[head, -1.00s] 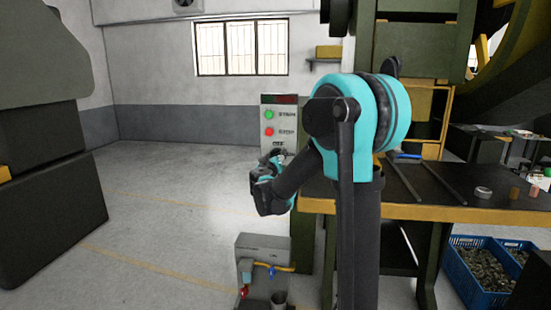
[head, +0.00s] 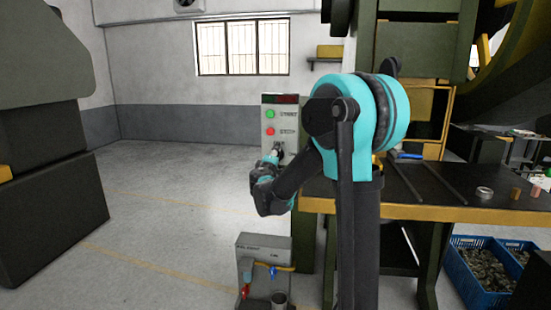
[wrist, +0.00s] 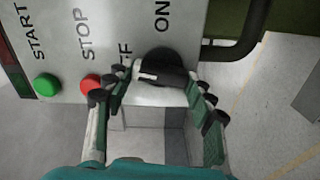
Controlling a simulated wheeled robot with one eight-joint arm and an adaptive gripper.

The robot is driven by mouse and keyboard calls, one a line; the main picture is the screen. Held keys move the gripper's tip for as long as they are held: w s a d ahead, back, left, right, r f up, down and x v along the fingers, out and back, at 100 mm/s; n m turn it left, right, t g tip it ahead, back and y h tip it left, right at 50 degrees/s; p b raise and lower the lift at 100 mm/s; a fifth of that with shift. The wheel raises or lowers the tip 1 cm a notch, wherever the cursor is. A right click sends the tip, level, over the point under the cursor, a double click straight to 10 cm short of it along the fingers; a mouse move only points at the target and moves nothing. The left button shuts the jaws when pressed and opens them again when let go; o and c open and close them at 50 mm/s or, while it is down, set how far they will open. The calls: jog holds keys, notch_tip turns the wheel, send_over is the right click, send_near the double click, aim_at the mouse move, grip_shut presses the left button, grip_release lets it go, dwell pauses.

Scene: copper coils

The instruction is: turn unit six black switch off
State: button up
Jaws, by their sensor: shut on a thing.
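The black switch (wrist: 158,66) is a round knob with a raised bar and a white mark, on the grey control panel (head: 291,152) between the labels ON and OFF. In the wrist view the white mark is near the letters of OFF, which are partly covered. My gripper (wrist: 160,82) is shut on the switch, with a finger at each end of its bar. In the head view my gripper (head: 276,153) is at the lower part of the panel and partly hides the switch.
A green button (wrist: 47,86) and a red button (wrist: 90,84) are beside the switch, the red one close to a finger. Below stands a grey box (head: 263,246) with valves. A workbench (head: 430,212) is to the right; open floor lies left.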

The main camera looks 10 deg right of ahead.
jog(key=shift+n, duration=1)
jog(key=o, duration=1.2)
jog(key=shift+c, duration=0.2)
jog(key=v, duration=1.2)
